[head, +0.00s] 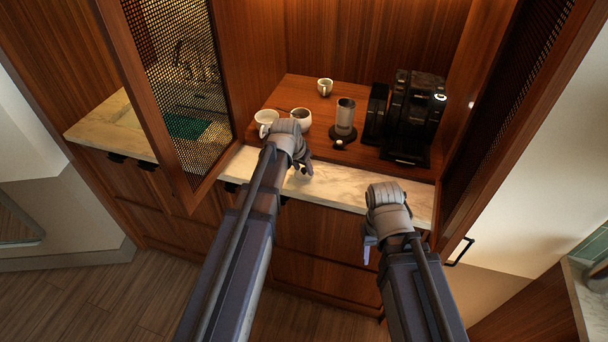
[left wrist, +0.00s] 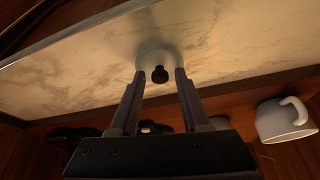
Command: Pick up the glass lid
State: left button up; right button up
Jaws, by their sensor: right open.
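The glass lid (left wrist: 147,56) is a small clear round disc with a black knob (left wrist: 160,75), on the marble counter strip in the left wrist view. In the head view a small pale patch by my left fingertips may be the lid, but it is mostly hidden. My left gripper (left wrist: 160,78) is open. Its fingertips stand on either side of the knob, with a gap on each side. It also shows in the head view (head: 303,166), over the counter's front part. My right gripper (head: 371,250) is open and empty, in front of the counter edge.
A glass cylinder (head: 345,115) stands on a dark base, near a black coffee machine (head: 420,115). Mesh cabinet doors (head: 185,85) stand open at both sides.

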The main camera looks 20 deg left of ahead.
pick_arm(q)
grip_shut()
dwell(0.5)
